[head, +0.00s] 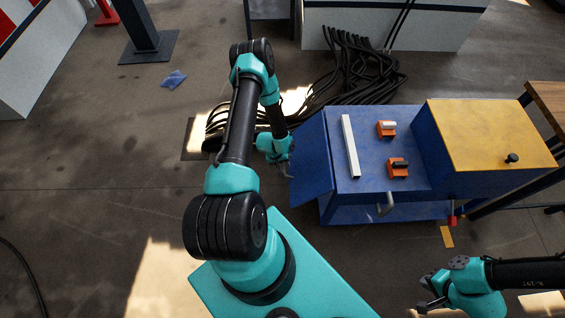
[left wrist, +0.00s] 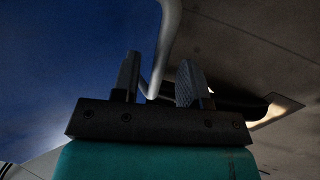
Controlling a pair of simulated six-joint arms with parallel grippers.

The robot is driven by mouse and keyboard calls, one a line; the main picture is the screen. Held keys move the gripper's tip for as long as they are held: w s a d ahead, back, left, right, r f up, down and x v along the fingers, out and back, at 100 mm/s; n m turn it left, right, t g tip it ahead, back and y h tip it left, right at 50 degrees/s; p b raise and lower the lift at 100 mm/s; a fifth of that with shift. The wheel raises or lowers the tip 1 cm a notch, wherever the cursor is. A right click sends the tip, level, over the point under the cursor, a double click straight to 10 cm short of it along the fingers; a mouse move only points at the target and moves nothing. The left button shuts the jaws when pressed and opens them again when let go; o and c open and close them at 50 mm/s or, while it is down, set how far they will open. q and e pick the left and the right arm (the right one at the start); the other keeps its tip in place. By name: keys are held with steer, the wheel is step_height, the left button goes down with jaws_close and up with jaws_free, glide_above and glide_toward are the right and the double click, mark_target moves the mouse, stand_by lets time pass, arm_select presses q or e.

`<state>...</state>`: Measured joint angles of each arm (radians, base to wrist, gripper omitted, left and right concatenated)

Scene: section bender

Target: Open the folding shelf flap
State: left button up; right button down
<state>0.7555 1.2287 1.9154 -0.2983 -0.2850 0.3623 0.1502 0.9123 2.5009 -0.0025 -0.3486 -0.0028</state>
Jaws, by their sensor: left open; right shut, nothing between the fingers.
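The blue folding flap (head: 310,157) is at the left side of the blue section bender (head: 345,180) and slopes down from its top edge. My left gripper (head: 286,171) is by the flap's outer left side, low down. In the left wrist view the open fingers (left wrist: 160,82) point at a curved grey metal handle (left wrist: 168,45). The handle's bend shows between the fingertips; I cannot tell whether they touch it. Blue panel surface (left wrist: 60,65) fills the left of that view. My right gripper (head: 428,293) is shut and empty at the lower right, away from the machine.
On the blue top lie a white bar (head: 350,146) and two orange blocks (head: 386,129) with rollers. A yellow-topped box (head: 485,135) stands right. A grey handle (head: 386,205) sticks out in front. Black cables (head: 350,80) lie behind.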

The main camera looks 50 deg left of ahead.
arm_select(q)
steer(key=shift+c, duration=0.5)
jaws_close()
